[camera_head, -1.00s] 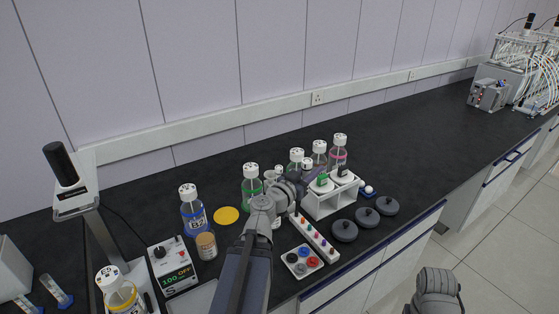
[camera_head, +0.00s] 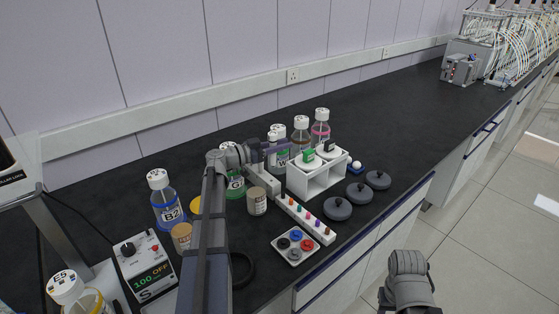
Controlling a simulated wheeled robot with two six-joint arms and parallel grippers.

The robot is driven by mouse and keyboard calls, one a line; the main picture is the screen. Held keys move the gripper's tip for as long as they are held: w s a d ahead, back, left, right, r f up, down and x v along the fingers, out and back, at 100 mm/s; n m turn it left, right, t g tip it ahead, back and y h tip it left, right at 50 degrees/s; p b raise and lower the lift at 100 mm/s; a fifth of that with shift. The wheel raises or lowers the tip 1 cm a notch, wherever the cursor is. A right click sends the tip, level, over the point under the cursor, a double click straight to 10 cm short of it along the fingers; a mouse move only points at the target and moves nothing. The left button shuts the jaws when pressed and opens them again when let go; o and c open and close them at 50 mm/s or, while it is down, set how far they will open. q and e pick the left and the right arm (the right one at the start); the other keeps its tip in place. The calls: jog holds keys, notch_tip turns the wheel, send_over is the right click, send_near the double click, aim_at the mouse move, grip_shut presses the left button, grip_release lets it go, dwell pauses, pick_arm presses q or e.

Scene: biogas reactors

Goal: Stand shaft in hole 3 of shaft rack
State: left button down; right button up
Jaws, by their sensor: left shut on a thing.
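My left arm reaches in from the bottom. Its gripper (camera_head: 280,146) is above the bench, in front of the capped bottles and left of the white stand. It is shut; a thin purple-grey piece shows at its tip, and I cannot clearly separate the fingers from the held shaft. A long white rack strip (camera_head: 318,231) with a row of coloured spots runs diagonally over the bench, right of my arm. The white stand (camera_head: 318,184) with open bays carries a green and a black piece on top. Which of these is the shaft rack is not clear.
Several capped bottles stand behind the gripper; a blue-labelled one (camera_head: 165,205) is at left. A square tray (camera_head: 296,247) of coloured caps and dark round discs (camera_head: 337,209) lie near the front edge. A control box (camera_head: 146,264) is at left.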

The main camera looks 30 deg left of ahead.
pick_arm(q)
jog(key=shift+w+a+f+m+g+h, duration=0.2)
jog(key=shift+a+f+m+g+h, duration=0.25)
jog(key=shift+f, duration=0.25)
pick_arm(e)
jog(key=shift+f, duration=0.7)
pick_arm(q)
jog(key=shift+f+b, duration=0.1)
jog(key=shift+b, duration=0.3)
pick_arm(e)
jog(key=shift+f, duration=0.15)
pick_arm(q)
jog(key=shift+f+b, duration=1.95)
pick_arm(e)
jog(key=shift+f, duration=1.95)
pick_arm(q)
jog(key=shift+s+f+b, duration=0.1)
jog(key=shift+f+b, duration=1.1)
pick_arm(e)
jog(key=shift+f, duration=1.2)
pick_arm(q)
jog(key=c, duration=0.6)
grip_release()
jog(key=shift+r, duration=0.1)
pick_arm(e)
jog(key=shift+r, duration=0.1)
